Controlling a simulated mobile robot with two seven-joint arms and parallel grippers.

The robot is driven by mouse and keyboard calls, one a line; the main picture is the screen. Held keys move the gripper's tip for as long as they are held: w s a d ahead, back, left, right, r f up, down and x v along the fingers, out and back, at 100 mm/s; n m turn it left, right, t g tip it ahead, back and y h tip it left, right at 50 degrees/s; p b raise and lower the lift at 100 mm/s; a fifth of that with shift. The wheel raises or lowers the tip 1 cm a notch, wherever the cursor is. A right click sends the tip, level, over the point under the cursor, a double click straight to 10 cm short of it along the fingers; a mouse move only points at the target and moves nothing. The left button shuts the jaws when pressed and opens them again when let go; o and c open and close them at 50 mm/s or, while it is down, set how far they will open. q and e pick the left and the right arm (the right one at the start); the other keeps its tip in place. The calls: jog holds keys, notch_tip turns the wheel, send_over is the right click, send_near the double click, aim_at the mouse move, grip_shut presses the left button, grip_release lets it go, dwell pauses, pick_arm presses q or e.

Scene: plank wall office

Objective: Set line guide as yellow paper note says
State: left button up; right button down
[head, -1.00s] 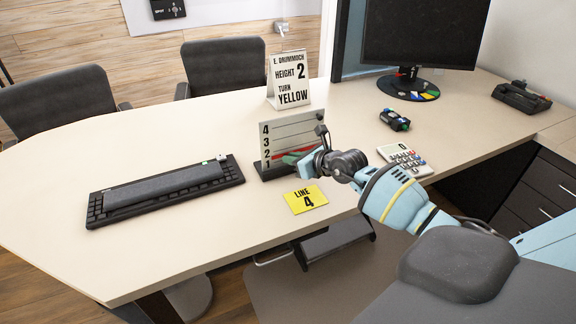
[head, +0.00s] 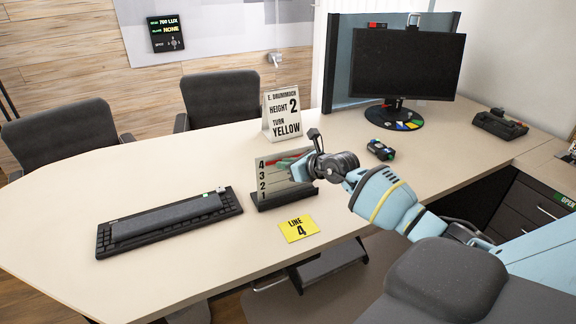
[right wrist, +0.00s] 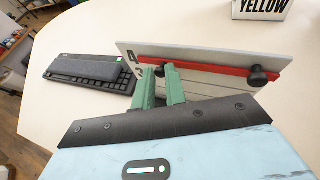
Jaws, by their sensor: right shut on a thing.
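The yellow paper note (head: 299,229) lies on the desk and reads LINE 4. Behind it stands the line board (head: 270,179), pale on a black base, with numbers 4 to 1 from top to bottom. Its red guide bar (head: 284,161) lies across the upper part, about level with the 4. In the right wrist view the bar (right wrist: 210,66) has a dark knob near each end. My right gripper (head: 301,168) is at the board, its green fingers (right wrist: 160,76) shut on the bar's left knob. My left gripper is out of view.
A sign (head: 285,115) reading HEIGHT 2, TURN YELLOW stands behind the board. A black keyboard (head: 170,221) lies to the left. A monitor (head: 405,65) and a small dark device (head: 380,150) are to the right. The left desk surface is mostly clear.

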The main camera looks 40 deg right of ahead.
jog(key=c, duration=1.5)
grip_release()
jog(key=shift+r, duration=0.2)
jog(key=shift+f, duration=0.1)
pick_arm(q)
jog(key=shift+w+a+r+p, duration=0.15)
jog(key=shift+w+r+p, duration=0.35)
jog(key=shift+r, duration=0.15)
pick_arm(e)
jog(key=v, duration=0.7)
jog(key=shift+s, duration=0.35)
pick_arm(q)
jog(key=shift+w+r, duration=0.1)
